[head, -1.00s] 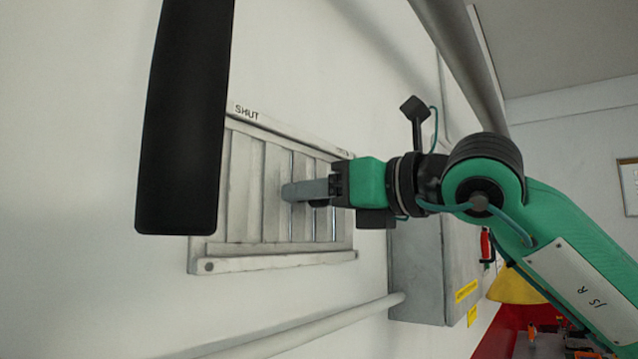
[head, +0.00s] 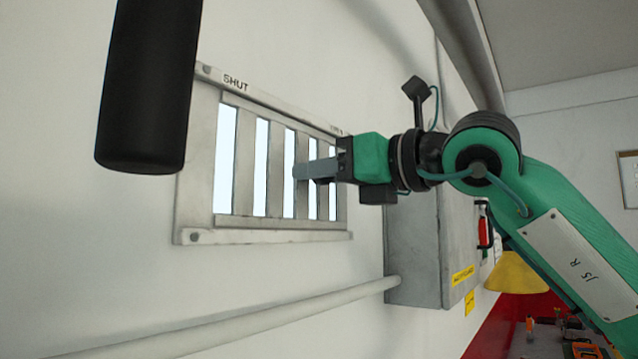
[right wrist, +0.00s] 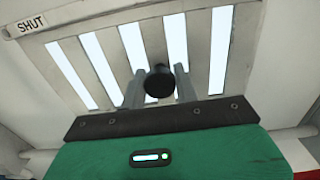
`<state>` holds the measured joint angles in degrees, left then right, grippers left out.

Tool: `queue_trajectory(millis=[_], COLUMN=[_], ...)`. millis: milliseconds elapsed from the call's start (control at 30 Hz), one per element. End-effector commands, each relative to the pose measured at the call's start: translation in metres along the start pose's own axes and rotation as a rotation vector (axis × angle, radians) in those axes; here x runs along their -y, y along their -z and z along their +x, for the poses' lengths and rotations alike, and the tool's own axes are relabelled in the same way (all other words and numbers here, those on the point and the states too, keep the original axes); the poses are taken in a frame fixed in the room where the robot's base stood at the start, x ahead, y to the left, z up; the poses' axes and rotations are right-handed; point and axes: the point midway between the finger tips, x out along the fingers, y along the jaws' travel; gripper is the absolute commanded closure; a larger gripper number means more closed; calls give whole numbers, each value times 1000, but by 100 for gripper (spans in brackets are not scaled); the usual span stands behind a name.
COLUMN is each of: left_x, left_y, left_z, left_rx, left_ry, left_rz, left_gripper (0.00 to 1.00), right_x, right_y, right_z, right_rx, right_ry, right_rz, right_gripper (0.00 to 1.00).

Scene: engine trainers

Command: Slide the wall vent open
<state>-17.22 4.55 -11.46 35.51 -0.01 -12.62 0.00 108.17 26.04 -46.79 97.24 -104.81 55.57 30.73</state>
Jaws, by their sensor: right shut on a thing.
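The wall vent (head: 265,236) is a pale metal frame with vertical slats on the left wall. Bright gaps show between its slats, and they also show in the right wrist view of the vent (right wrist: 148,47). A SHUT label (head: 236,84) marks its upper left; a second label at the upper right is too small to read surely. My right gripper (head: 302,171) is at the right part of the slats. In the right wrist view its two fingers are shut on a round black knob (right wrist: 160,82) in front of the slats. The head view hides the knob. My left gripper is not in view.
A grey wall box (head: 412,250) with yellow labels stands right of the vent, behind my right arm. A pale pipe (head: 290,313) runs along the wall below the vent. Another pipe (head: 463,50) crosses above my arm.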

Motion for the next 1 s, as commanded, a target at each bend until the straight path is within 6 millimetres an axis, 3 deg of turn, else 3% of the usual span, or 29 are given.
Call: queue_trajectory(millis=[233,267,367,733,867,1000], left_x=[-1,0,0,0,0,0], left_y=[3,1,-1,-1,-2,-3], left_z=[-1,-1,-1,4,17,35], left_rx=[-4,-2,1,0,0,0], left_ry=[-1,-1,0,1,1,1], left_rz=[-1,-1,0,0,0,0], left_gripper=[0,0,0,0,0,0], right_x=[7,7,6,6,6,7], right_y=[-1,-2,-1,2,4,6], right_z=[0,-1,0,-6,-24,-56], right_rx=[0,1,0,-1,1,2], right_ry=[13,13,12,12,12,12], right_rz=[4,4,3,3,3,3], right_gripper=[100,64,48,48,48,48])
